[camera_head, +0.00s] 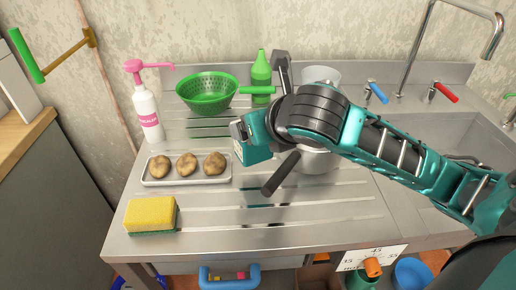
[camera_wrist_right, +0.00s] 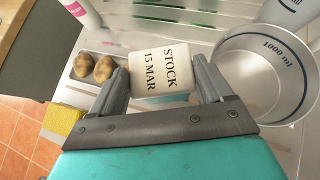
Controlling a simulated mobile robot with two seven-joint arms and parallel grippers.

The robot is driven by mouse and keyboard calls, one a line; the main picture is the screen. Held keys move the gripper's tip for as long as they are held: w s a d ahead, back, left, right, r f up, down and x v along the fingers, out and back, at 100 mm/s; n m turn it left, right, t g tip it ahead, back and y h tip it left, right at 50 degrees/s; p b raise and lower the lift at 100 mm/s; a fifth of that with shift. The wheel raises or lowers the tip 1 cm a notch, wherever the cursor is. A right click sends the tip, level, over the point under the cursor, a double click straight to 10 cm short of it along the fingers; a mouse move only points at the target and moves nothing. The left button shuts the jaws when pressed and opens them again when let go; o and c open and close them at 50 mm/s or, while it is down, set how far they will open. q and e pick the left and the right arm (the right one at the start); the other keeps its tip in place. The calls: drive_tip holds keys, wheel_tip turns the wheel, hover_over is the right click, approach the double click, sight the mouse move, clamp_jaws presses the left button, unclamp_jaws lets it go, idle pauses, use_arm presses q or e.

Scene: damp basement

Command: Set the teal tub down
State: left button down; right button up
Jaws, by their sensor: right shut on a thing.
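The tub (camera_wrist_right: 160,78) shows in the right wrist view as a pale label face reading "STOCK 15 MAR". My right gripper (camera_wrist_right: 160,90) is shut on it, one grey finger on each side. In the head view my right gripper (camera_head: 255,138) is over the middle of the steel draining board (camera_head: 310,215), just right of the potatoes. My left gripper is not in view.
A tray of potatoes (camera_head: 187,167) is left of the hand, a sponge (camera_head: 152,214) front left. A steel jug (camera_wrist_right: 265,75) stands close on the right. Behind are a green colander (camera_head: 207,93), green bottle (camera_head: 261,72) and pump bottle (camera_head: 147,110). The front middle of the board is clear.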

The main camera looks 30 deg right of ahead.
wheel_tip(320, 180, down, 4)
drive_tip(key=shift+f+b, duration=0.25)
drive_tip(key=shift+b, duration=0.45)
drive_tip(key=shift+f, duration=0.1)
drive_tip(key=o, duration=1.4)
drive_tip(key=shift+f, duration=0.15)
drive_tip(key=shift+c, duration=0.2)
drive_tip(key=o, duration=0.4)
